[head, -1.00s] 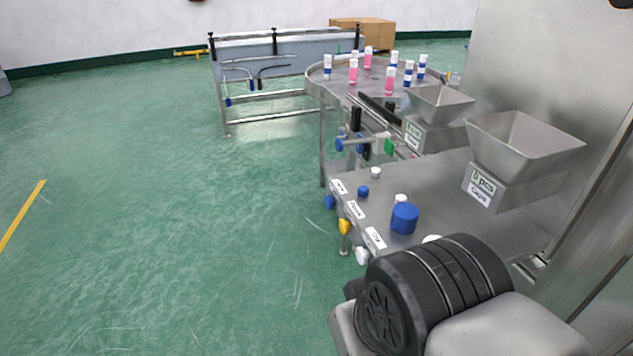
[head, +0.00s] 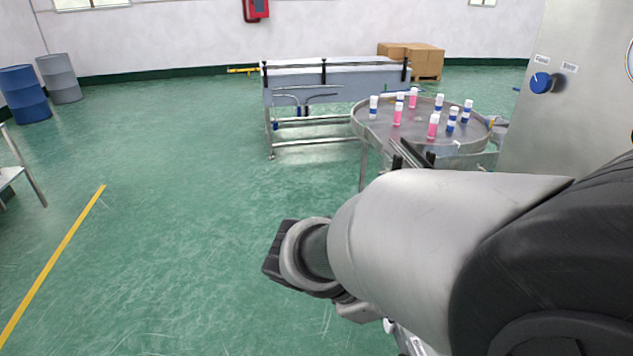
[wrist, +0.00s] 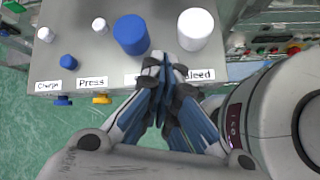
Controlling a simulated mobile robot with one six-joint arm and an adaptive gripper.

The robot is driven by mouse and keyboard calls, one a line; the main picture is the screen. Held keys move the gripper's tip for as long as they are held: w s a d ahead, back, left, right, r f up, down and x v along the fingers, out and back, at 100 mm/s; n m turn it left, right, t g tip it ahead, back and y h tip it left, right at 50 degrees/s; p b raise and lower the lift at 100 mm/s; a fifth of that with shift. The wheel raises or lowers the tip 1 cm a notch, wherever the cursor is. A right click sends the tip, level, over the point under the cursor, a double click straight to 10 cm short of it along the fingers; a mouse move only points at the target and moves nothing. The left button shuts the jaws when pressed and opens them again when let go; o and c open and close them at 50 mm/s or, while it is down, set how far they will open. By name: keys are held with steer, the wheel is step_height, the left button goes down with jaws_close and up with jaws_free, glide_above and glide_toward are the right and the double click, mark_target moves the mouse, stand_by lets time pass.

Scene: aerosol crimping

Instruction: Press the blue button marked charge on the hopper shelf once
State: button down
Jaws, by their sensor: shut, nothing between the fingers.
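In the wrist view the blue button (wrist: 70,101) sticks out from the front edge of the steel hopper shelf (wrist: 82,45), just below and right of the label Charge (wrist: 48,86). A yellow button (wrist: 101,98) sits to its right, under the label Press (wrist: 90,83). My gripper (wrist: 166,62) is shut and empty, its fingertips over the shelf's front edge near the label Bleed (wrist: 200,76), well to the right of the blue button. The fingers hide part of another label.
Loose caps stand on the shelf: a large blue one (wrist: 131,34), a large white one (wrist: 196,28), a small blue one (wrist: 68,62) and small white ones. A round table (head: 385,130) with several bottles stands beyond. Green floor is open to the left.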

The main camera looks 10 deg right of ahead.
steer(key=w+a+f+n+t+h+p, duration=0.1)
steer(key=w+a+f+n+t, duration=0.3)
steer(key=w+n, duration=0.5)
steer(key=w+a+f+n+t+h+p, duration=0.2)
steer(key=w+a+f+n+t, duration=0.3)
steer(key=n, duration=0.8)
steer(key=w+a+t, duration=0.3)
steer(key=w+a, duration=0.1)
steer(key=a, duration=0.1)
steer(key=shift+w+n, duration=0.15)
steer(key=shift+n, duration=0.15)
steer(key=shift+d, duration=0.15)
steer(key=d, duration=0.8)
steer(key=shift+d, duration=0.3)
steer(key=shift+d+r, duration=0.1)
steer(key=shift+d, duration=0.05)
steer(key=shift+d, duration=0.3)
steer(key=shift+d, duration=0.55)
stand_by(0.9)
